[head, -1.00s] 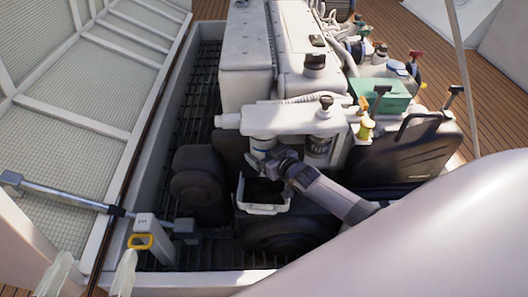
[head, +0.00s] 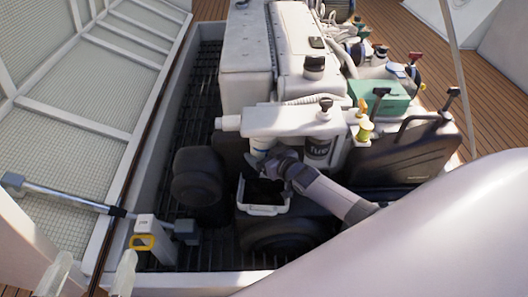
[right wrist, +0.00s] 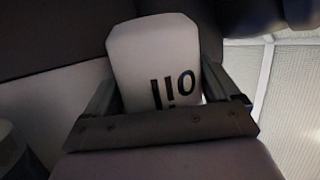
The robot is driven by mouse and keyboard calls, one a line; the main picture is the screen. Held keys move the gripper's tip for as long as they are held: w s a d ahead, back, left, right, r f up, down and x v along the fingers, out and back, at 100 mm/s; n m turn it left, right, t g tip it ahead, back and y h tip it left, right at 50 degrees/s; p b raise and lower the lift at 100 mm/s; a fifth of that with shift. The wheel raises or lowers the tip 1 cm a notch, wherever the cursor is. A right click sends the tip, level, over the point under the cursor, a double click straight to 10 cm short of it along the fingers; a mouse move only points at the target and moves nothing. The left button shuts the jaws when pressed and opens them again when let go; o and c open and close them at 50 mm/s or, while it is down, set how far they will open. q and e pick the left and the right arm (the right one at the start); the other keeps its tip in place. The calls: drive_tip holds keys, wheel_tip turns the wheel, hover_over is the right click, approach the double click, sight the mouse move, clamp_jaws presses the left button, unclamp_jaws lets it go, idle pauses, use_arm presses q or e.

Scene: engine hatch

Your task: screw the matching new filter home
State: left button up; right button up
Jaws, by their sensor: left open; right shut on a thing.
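A white oil filter (right wrist: 158,60), its "oil" lettering upside down in the right wrist view, sits between the fingers of my right gripper (right wrist: 160,112). In the head view the filter (head: 261,145) stands below the left part of the white filter housing (head: 285,120), and my right gripper (head: 268,165) is shut around its lower part. I cannot tell how far the filter's top is threaded in. A second filter marked "fuel" (head: 318,150) hangs from the housing just to the right. My left gripper (head: 93,276) is open and empty at the lower left, far from the filters.
A white tray (head: 264,211) with dark contents is below the right gripper. A black case (head: 415,155) and a green box (head: 378,99) stand to the right. The hatch strut and its yellow ring (head: 142,242) are near the left gripper.

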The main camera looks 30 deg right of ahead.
drive_tip(key=shift+w+r, duration=0.1)
drive_tip(key=shift+r, duration=0.1)
idle(0.5)
drive_tip(key=shift+c, duration=0.5)
drive_tip(key=o, duration=1)
drive_tip(key=shift+a+m+p, duration=0.15)
drive_tip(key=shift+m+p, duration=0.15)
drive_tip(key=shift+p, duration=0.1)
drive_tip(key=shift+m+h, duration=0.5)
drive_tip(key=shift+h, duration=0.5)
drive_tip(key=shift+f+h, duration=0.1)
drive_tip(key=shift+h, duration=0.2)
drive_tip(key=shift+m, duration=0.4)
